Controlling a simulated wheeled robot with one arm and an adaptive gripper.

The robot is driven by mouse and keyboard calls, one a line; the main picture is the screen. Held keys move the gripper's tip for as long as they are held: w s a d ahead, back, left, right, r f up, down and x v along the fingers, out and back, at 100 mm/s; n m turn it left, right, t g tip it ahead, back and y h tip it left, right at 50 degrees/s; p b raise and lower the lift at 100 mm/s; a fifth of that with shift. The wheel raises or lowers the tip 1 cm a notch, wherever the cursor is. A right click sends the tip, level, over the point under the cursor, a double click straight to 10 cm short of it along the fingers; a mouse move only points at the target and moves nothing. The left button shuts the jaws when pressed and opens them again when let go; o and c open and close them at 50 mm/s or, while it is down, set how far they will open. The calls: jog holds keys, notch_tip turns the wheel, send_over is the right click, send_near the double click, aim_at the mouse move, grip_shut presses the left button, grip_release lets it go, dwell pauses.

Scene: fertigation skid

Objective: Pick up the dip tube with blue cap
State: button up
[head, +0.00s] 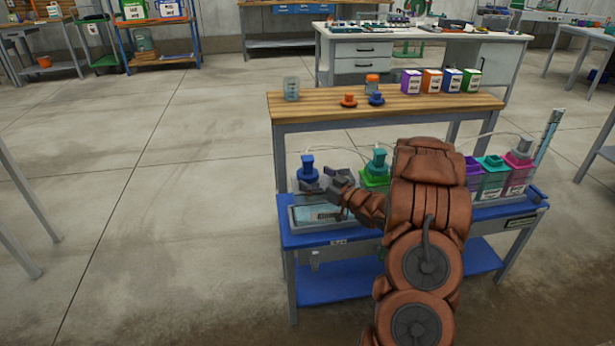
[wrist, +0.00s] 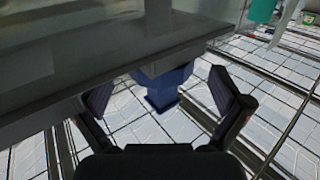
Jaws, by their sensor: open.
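The dip tube's blue cap (head: 307,168) stands upright at the left end of the blue bench, behind a clear tray. The tube below it is hidden. My gripper (head: 322,184) is right beside the cap, on its near right side. In the wrist view the blue cap (wrist: 165,88) shows between the two spread fingers of my gripper (wrist: 162,92), with a gap on each side. The gripper is open and holds nothing. Whether a finger touches the cap cannot be told.
A clear tray (head: 302,220) sits at the bench's front left. A green-capped container (head: 377,165) stands right of the gripper, with purple, teal and magenta containers (head: 517,172) beyond my arm. A wooden-topped table (head: 330,110) with cups, caps and boxes is behind. Floor at left is clear.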

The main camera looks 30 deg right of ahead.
aim_at(307, 173)
jog(key=shift+x, duration=1.7)
jog(key=c, duration=1.3)
jog(key=shift+r, duration=0.15)
